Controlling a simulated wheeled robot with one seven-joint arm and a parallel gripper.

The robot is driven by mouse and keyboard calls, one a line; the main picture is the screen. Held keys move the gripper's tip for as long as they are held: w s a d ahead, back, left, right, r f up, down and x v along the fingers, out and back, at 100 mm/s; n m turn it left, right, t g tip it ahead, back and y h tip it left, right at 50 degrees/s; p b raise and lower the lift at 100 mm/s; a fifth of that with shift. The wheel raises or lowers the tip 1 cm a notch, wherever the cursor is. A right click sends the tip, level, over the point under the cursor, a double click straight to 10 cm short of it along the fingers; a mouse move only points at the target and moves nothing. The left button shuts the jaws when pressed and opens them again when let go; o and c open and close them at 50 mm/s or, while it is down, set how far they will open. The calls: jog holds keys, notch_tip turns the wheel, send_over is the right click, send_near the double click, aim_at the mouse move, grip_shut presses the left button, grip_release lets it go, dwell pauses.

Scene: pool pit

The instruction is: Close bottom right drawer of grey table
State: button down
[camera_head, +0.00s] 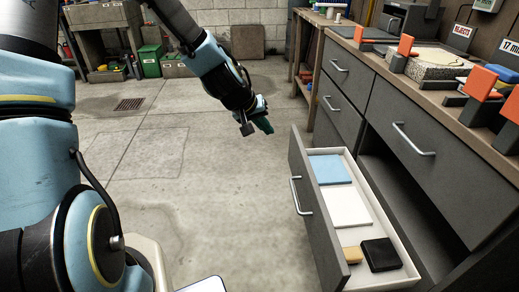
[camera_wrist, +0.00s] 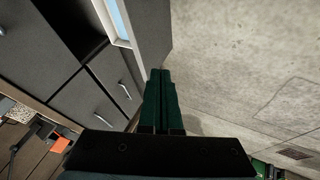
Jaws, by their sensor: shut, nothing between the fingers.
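The bottom right drawer (camera_head: 306,205) of the grey table (camera_head: 395,125) stands pulled out in the head view. Its front is grey with a metal bar handle (camera_head: 300,195). Inside lie a blue flat item (camera_head: 330,169), a white one (camera_head: 345,206), a small tan block (camera_head: 353,255) and a black square (camera_head: 381,254). My gripper (camera_head: 264,124) is shut and empty, above the floor beyond the drawer's far end. In the wrist view my gripper's green fingers (camera_wrist: 160,100) are together, and the open drawer's front (camera_wrist: 150,30) is just ahead of them.
The other drawers, such as the upper right one (camera_head: 415,140), are shut. An open shelf gap (camera_head: 400,195) lies behind the open drawer. The worktop holds orange-ended clamps (camera_head: 484,80) and a stone block (camera_head: 440,66). The concrete floor (camera_head: 215,190) left of the drawer is clear.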

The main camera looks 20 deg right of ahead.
jog(key=b, duration=0.2)
send_near(296, 147)
notch_tip(296, 147, down, 4)
jog(key=w+a, duration=0.2)
jog(key=shift+s+d+r, duration=0.1)
jog(key=shift+s+d, duration=0.15)
jog(key=shift+d, duration=0.5)
jog(key=shift+s+d+r, duration=0.1)
jog(key=shift+s+d, duration=0.15)
jog(key=shift+d, duration=0.45)
jog(key=shift+s+d, duration=0.25)
jog(key=shift+d, duration=0.5)
